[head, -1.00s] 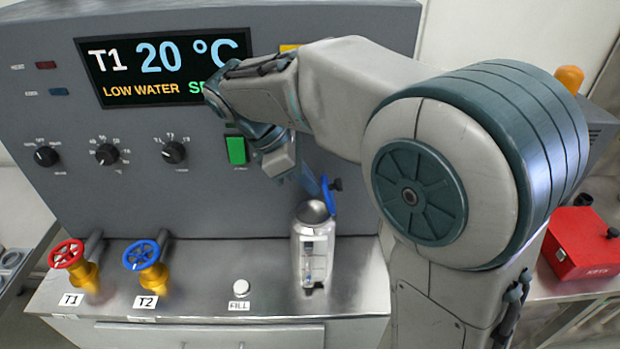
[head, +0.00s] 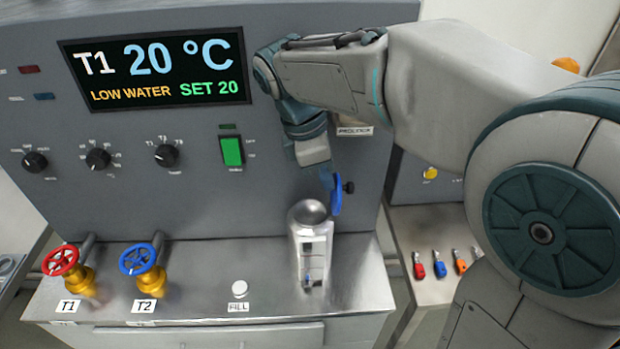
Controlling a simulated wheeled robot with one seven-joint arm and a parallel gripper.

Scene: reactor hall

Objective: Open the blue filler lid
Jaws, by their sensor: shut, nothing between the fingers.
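The blue filler lid (head: 336,196) stands up on edge at the right side of the filler's round mouth. The silver filler vessel (head: 296,240) stands on the steel counter, and its grey funnel-like mouth (head: 312,211) is uncovered. My gripper (head: 326,180) points down just left of the upper part of the lid, above the mouth. Its fingers are small and partly blurred into the background; they look shut with nothing held. I cannot tell whether they touch the lid. A dark knob (head: 348,187) sits just right of the lid.
A grey panel with a display (head: 155,70) and a green switch (head: 232,151) rises behind. Red (head: 60,262) and blue (head: 139,259) valve wheels and a white FILL button (head: 239,288) are to the left. Coloured tags (head: 440,268) lie on the right-hand bench.

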